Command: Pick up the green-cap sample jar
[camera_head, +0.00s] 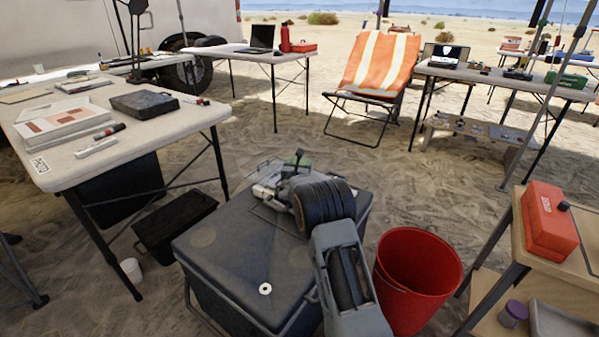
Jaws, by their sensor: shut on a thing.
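My gripper (272,184) is over the back part of the dark grey case (235,240), with my arm reaching in from the lower right. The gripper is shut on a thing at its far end. A dark green part (297,163) shows there, which looks like the green-cap sample jar. My gripper and wrist hide most of it, so I cannot tell whether it touches the case lid.
A red bucket (418,275) stands right of the case. A wooden shelf at right holds a red box (549,222) and a purple-capped jar (513,313). A cluttered table (190,130) stands left. A small white ring (265,289) lies on the case.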

